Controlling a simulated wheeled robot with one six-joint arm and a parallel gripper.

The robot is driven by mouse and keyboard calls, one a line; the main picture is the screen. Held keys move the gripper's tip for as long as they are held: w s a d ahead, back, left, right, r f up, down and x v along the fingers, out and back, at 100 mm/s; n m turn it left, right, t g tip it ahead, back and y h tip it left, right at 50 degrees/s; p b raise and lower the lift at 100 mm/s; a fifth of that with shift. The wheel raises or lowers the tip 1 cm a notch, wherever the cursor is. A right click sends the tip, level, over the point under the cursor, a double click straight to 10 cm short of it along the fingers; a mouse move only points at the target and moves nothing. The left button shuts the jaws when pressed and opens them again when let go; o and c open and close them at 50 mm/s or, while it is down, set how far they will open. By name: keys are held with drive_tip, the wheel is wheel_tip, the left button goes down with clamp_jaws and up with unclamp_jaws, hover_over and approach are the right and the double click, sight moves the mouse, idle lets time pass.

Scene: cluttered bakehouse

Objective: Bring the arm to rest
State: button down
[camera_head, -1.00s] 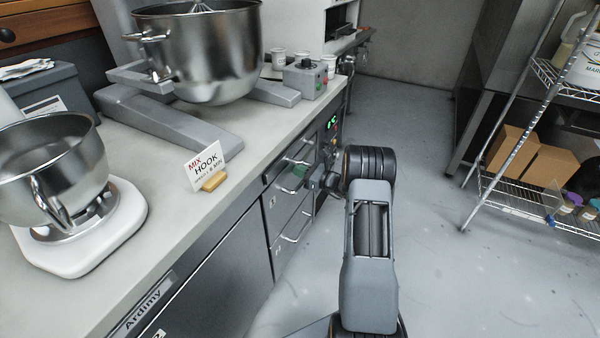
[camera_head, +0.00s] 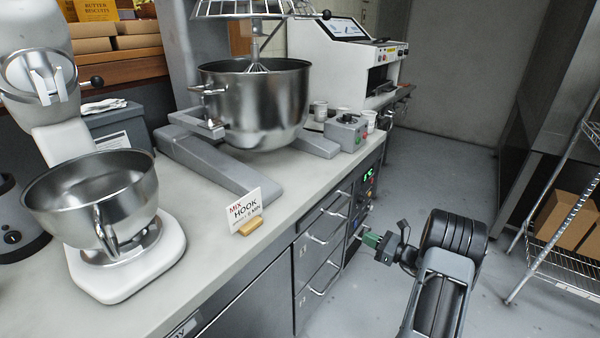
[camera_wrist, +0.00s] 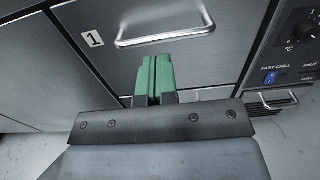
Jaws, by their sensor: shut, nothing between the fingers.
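My gripper (camera_head: 372,240) is in the head view at the right of the counter, in front of the steel drawers and control panel. Its green fingers also show in the wrist view (camera_wrist: 153,80), pressed together with nothing between them. In the wrist view the fingertips appear just below a drawer handle (camera_wrist: 165,36); I cannot tell whether they touch the drawer front. My arm reaches in from the lower right of the head view, over the floor.
Steel drawers (camera_head: 318,262) and a control panel (camera_head: 366,192) front the counter. On the counter stand a large mixer bowl (camera_head: 255,105), a small mixer bowl (camera_head: 88,195) and a "MIX HOOK" card (camera_head: 245,210). A wire shelf (camera_head: 560,262) stands right. The floor (camera_head: 425,160) between is clear.

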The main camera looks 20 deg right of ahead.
drive_tip(key=s+a+f+n+g, duration=0.4)
drive_tip(key=s+f+g, duration=0.1)
drive_tip(key=s+a+r+n+g+h+p, duration=0.2)
drive_tip(key=s+a+r+n+g+p, duration=0.3)
drive_tip(key=s+a+r+n+g, duration=0.3)
drive_tip(key=s+a+r+n+t+h+p, duration=0.1)
drive_tip(key=s+a+r+n+h+p, duration=0.2)
drive_tip(key=r, duration=0.6)
drive_tip(key=s+a+r+n+h+p, duration=0.3)
drive_tip(key=r+n+p, duration=0.2)
drive_tip(key=r, duration=0.5)
drive_tip(key=s+a+r+n+t+h+p, duration=0.1)
drive_tip(key=s+a+r+n+h+p, duration=0.2)
drive_tip(key=r+n, duration=0.5)
wheel_tip(320, 180, up, 2)
drive_tip(key=shift+a+r+t+p, duration=0.25)
drive_tip(key=shift+a+p, duration=0.3)
drive_tip(key=shift+p, duration=0.45)
